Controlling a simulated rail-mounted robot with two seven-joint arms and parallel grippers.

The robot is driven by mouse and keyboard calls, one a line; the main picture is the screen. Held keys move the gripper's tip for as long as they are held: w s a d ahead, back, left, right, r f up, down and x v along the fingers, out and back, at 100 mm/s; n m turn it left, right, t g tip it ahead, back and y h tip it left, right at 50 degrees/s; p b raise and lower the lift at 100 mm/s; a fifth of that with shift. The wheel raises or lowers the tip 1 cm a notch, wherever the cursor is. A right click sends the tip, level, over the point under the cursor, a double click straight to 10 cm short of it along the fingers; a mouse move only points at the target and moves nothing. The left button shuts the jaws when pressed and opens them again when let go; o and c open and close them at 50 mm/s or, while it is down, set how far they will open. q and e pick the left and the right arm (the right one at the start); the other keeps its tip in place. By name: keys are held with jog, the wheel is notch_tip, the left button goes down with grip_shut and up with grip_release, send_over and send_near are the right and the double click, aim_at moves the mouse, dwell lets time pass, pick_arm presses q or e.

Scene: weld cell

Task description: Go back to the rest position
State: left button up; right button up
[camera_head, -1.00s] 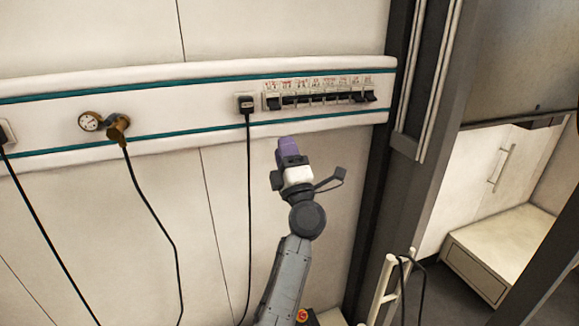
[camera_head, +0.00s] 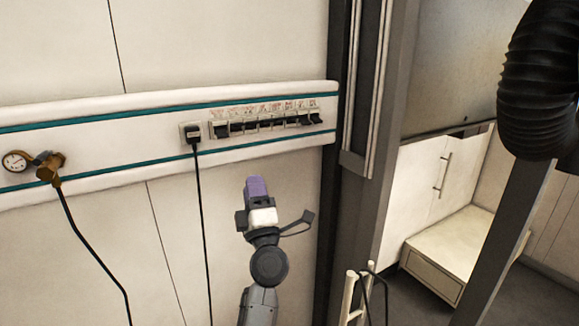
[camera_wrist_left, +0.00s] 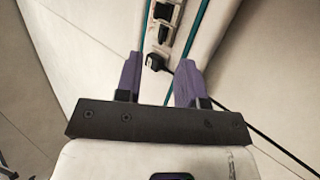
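My left gripper (camera_head: 256,188) is in the lower middle of the head view, below the wall rail with its row of breaker switches (camera_head: 265,122). It is apart from the wall as far as I can tell. In the left wrist view its two purple fingers (camera_wrist_left: 158,80) stand apart with nothing between them, so it is open and empty. Beyond the fingers the wrist view shows the black plug (camera_wrist_left: 155,62) and part of the switch row (camera_wrist_left: 165,14). My right gripper is in neither view.
A gauge and brass valve (camera_head: 48,165) with a black hose sit at the rail's left. A black plug (camera_head: 192,133) with a hanging cord is beside the switches. A dark post (camera_head: 340,150) stands right of the rail. A ribbed black hose (camera_head: 540,80) hangs upper right, near a low cabinet (camera_head: 450,250).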

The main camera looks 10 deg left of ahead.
pick_arm(q)
jog(key=s+d+r+m+g+h, duration=0.1)
jog(key=d+m+h, duration=0.4)
jog(key=m+h, duration=0.45)
jog(key=s+d+r+m+h, duration=0.15)
jog(key=d+m+h, duration=0.25)
jog(key=m+h, duration=0.55)
jog(key=s+m+g+h, duration=0.3)
jog(key=s+m+g, duration=0.2)
jog(key=s+a+f+n+g+y, duration=0.1)
jog(key=s+a+f+g+y, duration=0.2)
jog(key=s+a+f+y, duration=0.7)
jog(key=s+a+f+g, duration=0.3)
jog(key=s+f, duration=0.2)
jog(key=f, duration=1)
jog(key=s+a+f+g+y, duration=0.15)
jog(key=s+f+g, duration=0.25)
jog(key=s+f, duration=0.85)
jog(key=s+a+f+g, duration=0.2)
jog(key=s+f+g, duration=0.2)
jog(key=s+f, duration=0.9)
jog(key=w+r+p+v, duration=0.1)
jog(key=w+p+v, duration=0.2)
jog(key=p+v, duration=1.1)
jog(key=w+r+p+v, duration=0.1)
jog(key=w+p+v, duration=0.2)
jog(key=p+v, duration=1.2)
jog(key=shift+w+m, duration=0.3)
jog(key=shift+w, duration=0.1)
